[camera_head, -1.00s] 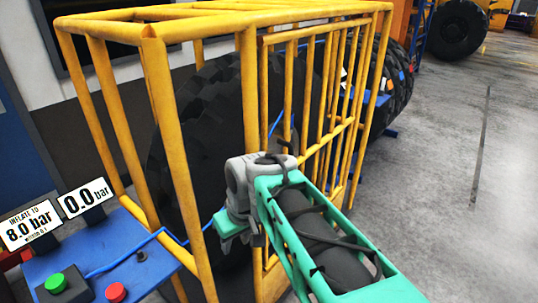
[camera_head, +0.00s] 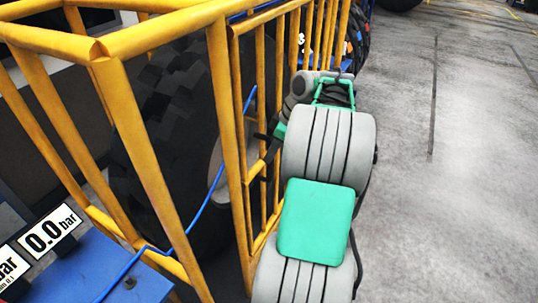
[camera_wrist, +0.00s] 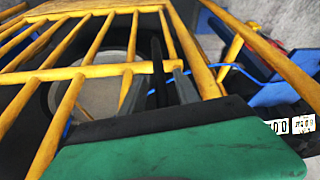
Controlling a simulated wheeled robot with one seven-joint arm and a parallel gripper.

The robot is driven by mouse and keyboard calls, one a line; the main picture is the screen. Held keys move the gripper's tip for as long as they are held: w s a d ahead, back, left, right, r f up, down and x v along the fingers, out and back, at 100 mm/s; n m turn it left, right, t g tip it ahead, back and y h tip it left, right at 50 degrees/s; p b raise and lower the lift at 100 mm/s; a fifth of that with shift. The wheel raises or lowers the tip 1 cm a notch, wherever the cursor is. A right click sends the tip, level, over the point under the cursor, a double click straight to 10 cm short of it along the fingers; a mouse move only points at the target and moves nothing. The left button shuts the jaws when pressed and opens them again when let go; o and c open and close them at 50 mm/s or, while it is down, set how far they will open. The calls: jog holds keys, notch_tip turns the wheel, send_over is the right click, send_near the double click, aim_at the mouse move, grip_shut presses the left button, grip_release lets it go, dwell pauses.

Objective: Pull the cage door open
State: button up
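The cage door (camera_head: 262,110) is a panel of yellow bars on the right side of the yellow cage; it stands in line with the cage side and looks closed. My gripper (camera_head: 268,152) is at the door's bars, largely hidden behind my own arm in the head view. In the wrist view my gripper (camera_wrist: 157,88) shows two grey fingers spread apart in front of the yellow bars. A dark upright bar (camera_wrist: 158,66), perhaps the door's handle, lies between them. Narrow gaps seem to show on both sides of it.
A big black tyre (camera_head: 170,120) stands inside the cage. A blue hose (camera_head: 205,205) runs from the blue stand (camera_head: 100,265) with the pressure display (camera_head: 48,233) through the bars. The grey floor (camera_head: 460,180) to the right is clear.

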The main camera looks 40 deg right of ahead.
jog(key=shift+x, duration=1.1)
grip_shut()
dwell(0.6)
